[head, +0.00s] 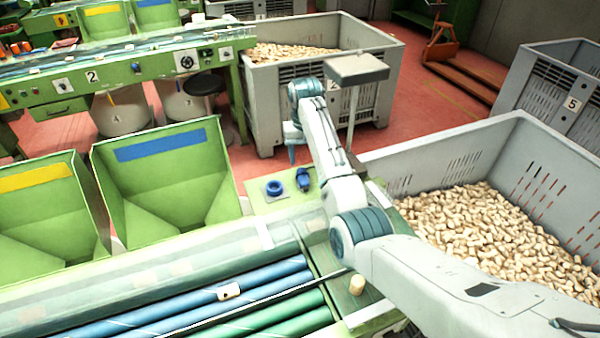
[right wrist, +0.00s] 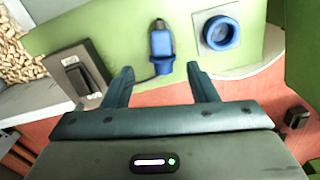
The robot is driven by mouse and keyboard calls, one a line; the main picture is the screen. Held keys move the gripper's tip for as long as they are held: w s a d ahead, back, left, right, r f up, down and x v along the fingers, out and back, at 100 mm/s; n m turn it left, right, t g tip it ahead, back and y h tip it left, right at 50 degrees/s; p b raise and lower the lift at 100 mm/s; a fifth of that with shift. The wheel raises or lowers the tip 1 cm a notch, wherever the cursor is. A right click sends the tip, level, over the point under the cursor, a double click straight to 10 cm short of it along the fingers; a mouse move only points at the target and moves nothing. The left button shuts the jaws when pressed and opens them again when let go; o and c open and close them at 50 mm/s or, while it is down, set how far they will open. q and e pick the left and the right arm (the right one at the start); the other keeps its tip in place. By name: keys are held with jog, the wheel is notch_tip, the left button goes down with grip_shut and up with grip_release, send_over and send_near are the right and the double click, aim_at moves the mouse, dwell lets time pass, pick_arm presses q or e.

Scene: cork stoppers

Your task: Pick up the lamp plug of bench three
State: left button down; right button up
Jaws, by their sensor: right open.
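The blue lamp plug (head: 304,180) lies on the green end plate of the bench (head: 256,186). It also shows in the right wrist view (right wrist: 161,43), with a dark tip pointing away and a blue lower end. A round blue socket ring (head: 274,188) sits beside it; in the right wrist view the ring (right wrist: 220,33) is on a pale plate to the right of the plug. My right gripper (right wrist: 160,72) is open and empty, with the plug's lower end showing between its fingertips. In the head view my right gripper (head: 292,153) hangs beyond the plug. My left gripper is out of view.
A switch box (right wrist: 77,77) stands left of the plug in the right wrist view. A grey crate (head: 520,125) full of corks is at the right. Green hoppers (head: 165,190) and blue and green rollers (head: 250,290) are at the left. A cork (head: 357,285) stands near the rollers.

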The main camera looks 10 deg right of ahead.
aim_at(304, 177)
notch_tip(304, 177, down, 3)
jog(key=shift+p, duration=0.3)
notch_tip(304, 177, down, 4)
jog(key=shift+s+a+f+p, duration=0.1)
jog(key=shift+p, duration=0.95)
jog(key=shift+f, duration=0.6)
jog(key=c, duration=1.1)
jog(key=shift+r, duration=0.1)
